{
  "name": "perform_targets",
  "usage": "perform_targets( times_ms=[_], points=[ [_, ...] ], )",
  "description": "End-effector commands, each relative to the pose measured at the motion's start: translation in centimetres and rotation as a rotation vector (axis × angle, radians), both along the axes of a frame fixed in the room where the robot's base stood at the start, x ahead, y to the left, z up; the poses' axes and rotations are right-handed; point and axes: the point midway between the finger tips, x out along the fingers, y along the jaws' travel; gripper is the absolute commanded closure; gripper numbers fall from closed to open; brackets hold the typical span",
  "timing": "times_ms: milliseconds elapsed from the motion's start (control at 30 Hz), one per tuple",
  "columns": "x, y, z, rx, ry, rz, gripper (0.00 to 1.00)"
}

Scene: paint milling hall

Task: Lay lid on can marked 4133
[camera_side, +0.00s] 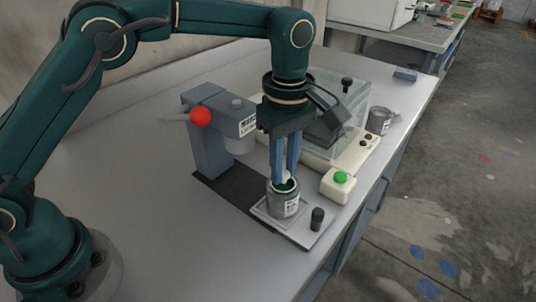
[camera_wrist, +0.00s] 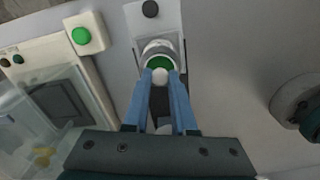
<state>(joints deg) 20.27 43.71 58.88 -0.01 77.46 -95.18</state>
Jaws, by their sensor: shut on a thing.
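My gripper (camera_side: 284,178) points down over a grey can (camera_side: 285,206) with a white label, whose number is too small to read. The can stands upright on a pale plate (camera_side: 262,213). The fingers are shut on a small whitish rounded piece, which I take for the knob of the lid (camera_wrist: 160,77). Green shows at the can's mouth just beyond the fingertips in the wrist view. I cannot tell whether this is the lid's face or paint, or whether the lid touches the rim. The can (camera_wrist: 158,45) is partly hidden by the fingers there.
A grey press with a red ball lever (camera_side: 201,117) stands left of the can. A box with a green button (camera_side: 338,184) and a black knob (camera_side: 317,218) are close on the right. A second grey can (camera_side: 379,120) stands behind, near a clear-sided case (camera_side: 342,94). The table's left is bare.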

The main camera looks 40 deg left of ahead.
Motion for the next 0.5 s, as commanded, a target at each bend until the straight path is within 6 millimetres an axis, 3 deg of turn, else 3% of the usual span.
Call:
perform_targets(
  times_ms=[200, 233, 300, 333, 500],
  points=[
    [-0.01, 0.0, 0.0, 0.0, 0.0, 0.0, 1.0],
    [-0.01, 0.0, 0.0, 0.0, 0.0, 0.0, 0.72],
    [-0.01, 0.0, 0.0, 0.0, 0.0, 0.0, 0.45],
    [-0.01, 0.0, 0.0, 0.0, 0.0, 0.0, 0.4],
    [-0.01, 0.0, 0.0, 0.0, 0.0, 0.0, 0.4]
  ],
)
